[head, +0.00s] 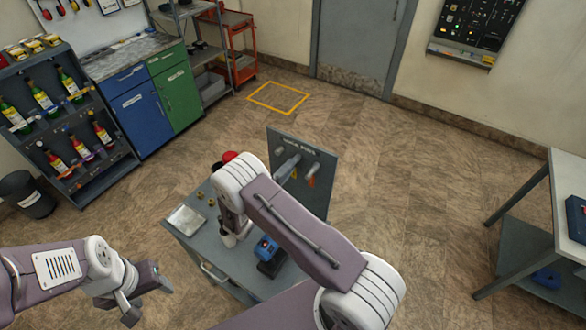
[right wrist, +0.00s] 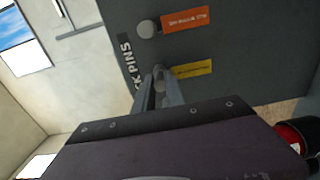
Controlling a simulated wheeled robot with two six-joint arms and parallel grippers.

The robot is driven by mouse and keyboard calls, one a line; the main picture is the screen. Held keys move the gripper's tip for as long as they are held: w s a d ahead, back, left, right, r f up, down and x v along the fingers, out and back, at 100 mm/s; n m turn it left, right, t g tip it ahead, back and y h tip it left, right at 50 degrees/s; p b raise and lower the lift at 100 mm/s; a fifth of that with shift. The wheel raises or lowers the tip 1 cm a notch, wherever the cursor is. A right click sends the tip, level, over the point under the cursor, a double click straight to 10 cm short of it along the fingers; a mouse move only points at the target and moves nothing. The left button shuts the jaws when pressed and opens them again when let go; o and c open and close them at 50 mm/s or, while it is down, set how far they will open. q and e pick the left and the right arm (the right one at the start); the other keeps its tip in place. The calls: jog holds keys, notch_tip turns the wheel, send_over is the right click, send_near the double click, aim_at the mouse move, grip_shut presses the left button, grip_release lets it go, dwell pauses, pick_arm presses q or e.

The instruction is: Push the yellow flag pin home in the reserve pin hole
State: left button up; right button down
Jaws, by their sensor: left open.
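The yellow flag pin (right wrist: 192,69) is at the upright grey panel in the right wrist view, its flag standing out to the right. My right gripper (right wrist: 160,84) has its two fingers close around the pin's grey knob and appears shut on it. In the head view my right gripper (head: 287,168) is at the panel (head: 318,200) on the trolley. The fingers hide the pin's shaft and hole, so I cannot tell how deep it sits. My left gripper (head: 148,291) is open and empty, left of the trolley.
An orange flag pin (right wrist: 186,20) with a round knob is close beside the yellow one. The trolley top (head: 190,244) carries a blue device (head: 267,248) and a pale tray (head: 187,219). A red round thing (right wrist: 291,138) is at right in the wrist view.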

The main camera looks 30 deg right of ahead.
jog(key=b+v, duration=0.1)
jog(key=v, duration=0.5)
jog(key=shift+s+a, duration=0.15)
jog(key=shift+a, duration=0.05)
dwell(0.7)
dwell(0.3)
